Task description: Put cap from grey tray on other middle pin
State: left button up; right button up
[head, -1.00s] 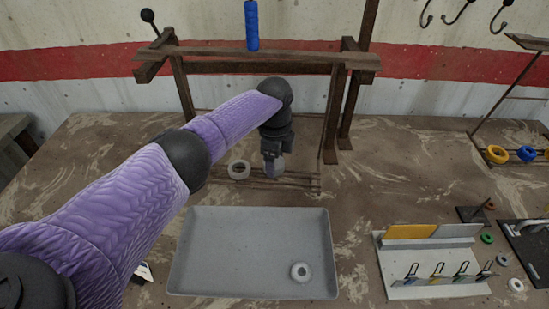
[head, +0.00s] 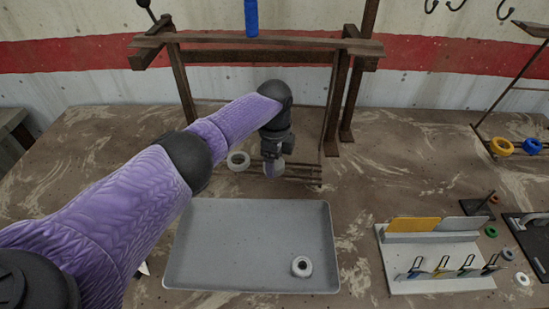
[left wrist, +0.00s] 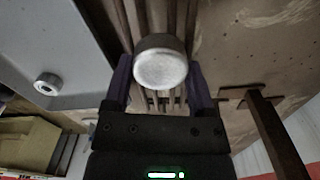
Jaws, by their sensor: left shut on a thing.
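My left gripper (left wrist: 160,85) is shut on a pale grey round cap (left wrist: 160,62), whose flat face shows between the fingers in the left wrist view. In the head view the left gripper (head: 273,166) is at the low rack of thin brown rails (head: 303,174), behind the grey tray. I cannot tell whether the held cap touches the rails or a pin; the pins are hidden. A similar grey cap (head: 238,161) sits at the left end of the rails, left of my gripper. Another grey cap (head: 302,267) lies in the grey tray (head: 200,285), near its right front corner.
At right are a white holder with hooks (head: 440,284) and a rail with yellow (head: 502,147) and blue (head: 532,146) rings. The table between is clear.

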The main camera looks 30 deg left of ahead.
pick_arm(q)
jog(key=o, duration=1.2)
jog(key=shift+c, duration=0.2)
notch_tip(320, 180, up, 10)
jog(key=p, duration=0.3)
